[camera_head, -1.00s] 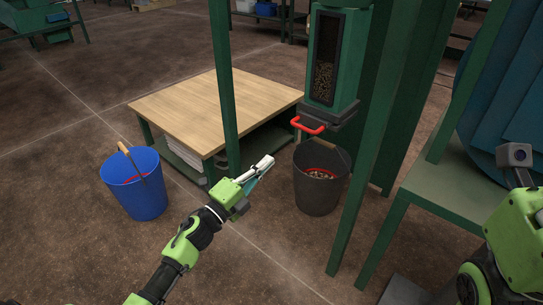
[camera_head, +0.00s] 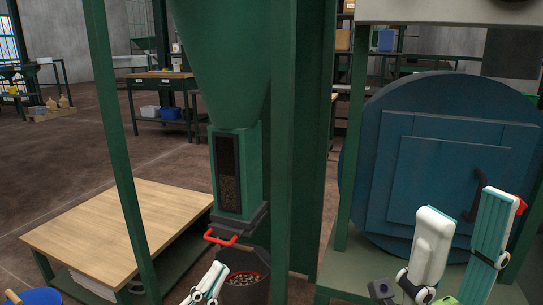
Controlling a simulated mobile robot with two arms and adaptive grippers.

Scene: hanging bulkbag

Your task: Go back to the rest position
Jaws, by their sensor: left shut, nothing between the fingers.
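My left gripper (camera_head: 219,268) is at the lower middle, its white fingers shut and empty, just left of the dark bucket (camera_head: 246,292). Its arm is cut off by the bottom edge. My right gripper (camera_head: 470,202) is at the lower right, close to the camera. Its two white fingers with teal pads point up and stand apart, with nothing seen between them. The blue round door (camera_head: 445,150) is behind it.
A green hopper (camera_head: 222,70) with a red handle (camera_head: 221,239) hangs above the dark bucket, which holds pellets. Green posts (camera_head: 118,140) stand around it. A wooden-topped table (camera_head: 120,225) is at the left, with part of a blue bucket (camera_head: 35,297) in front.

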